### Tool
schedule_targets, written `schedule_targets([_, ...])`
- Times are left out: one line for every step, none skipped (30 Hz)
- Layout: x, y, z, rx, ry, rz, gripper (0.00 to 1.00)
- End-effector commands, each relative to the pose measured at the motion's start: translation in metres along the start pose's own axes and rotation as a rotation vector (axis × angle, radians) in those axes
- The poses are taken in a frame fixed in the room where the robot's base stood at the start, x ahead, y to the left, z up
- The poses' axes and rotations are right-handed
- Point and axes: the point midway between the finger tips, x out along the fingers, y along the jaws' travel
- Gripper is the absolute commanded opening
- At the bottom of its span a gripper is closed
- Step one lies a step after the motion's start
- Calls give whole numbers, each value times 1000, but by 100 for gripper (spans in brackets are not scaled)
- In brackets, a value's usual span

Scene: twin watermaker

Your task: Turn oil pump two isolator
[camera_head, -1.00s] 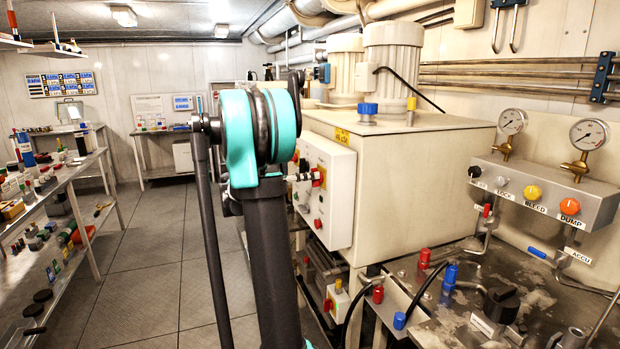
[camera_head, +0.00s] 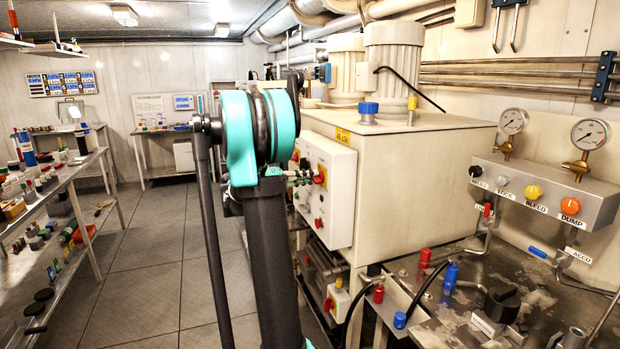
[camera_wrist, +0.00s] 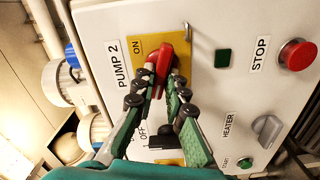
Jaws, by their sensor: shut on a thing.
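The oil pump two isolator is a red handle (camera_wrist: 162,62) on a yellow plate (camera_wrist: 200,45), beside the labels PUMP 2 and ON, in the wrist view. My gripper (camera_wrist: 162,80) is shut on the handle, with one green-padded finger on each side of it. The handle lies roughly in line with the fingers, tilted a little. An OFF label shows lower down, partly behind the left finger. In the head view my gripper (camera_head: 303,179) is at the white control panel (camera_head: 340,205), mostly hidden behind my arm.
On the same panel are a red STOP button (camera_wrist: 297,54), a grey HEATER knob (camera_wrist: 267,129) and a green button (camera_wrist: 245,163). The large cream tank (camera_head: 420,170) stands right of the panel. Shelves (camera_head: 70,190) line the left; the floor between is clear.

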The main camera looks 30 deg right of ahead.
Motion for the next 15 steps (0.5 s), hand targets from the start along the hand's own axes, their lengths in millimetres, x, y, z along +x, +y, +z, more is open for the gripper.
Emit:
schedule_targets([0, -1, -1, -38, 2, -1, 0])
schedule_targets([0, -1, -1, -62, 2, -1, 0])
schedule_targets([0, -1, -1, -93, 2, -1, 0])
schedule_targets([0, -1, -1, -114, 2, -1, 0])
schedule_targets([0, -2, 0, -134, 2, -1, 0])
schedule_targets([-1, -2, 0, -161, 2, -1, 0])
schedule_targets([-1, -2, 0, -180, 2, -1, 0])
schedule_targets([-1, -2, 0, -196, 2, -1, 0])
schedule_targets([-1, -2, 0, -218, 2, -1, 0])
schedule_targets([-1, -2, 0, -232, 2, -1, 0])
schedule_targets([-1, -2, 0, -246, 2, -1, 0])
schedule_targets([-1, -3, 0, -262, 2, -1, 0])
schedule_targets([-1, -3, 0, -274, 2, -1, 0])
schedule_targets([-1, -3, 0, -283, 2, -1, 0])
schedule_targets([-1, -3, 0, -295, 2, -1, 0])
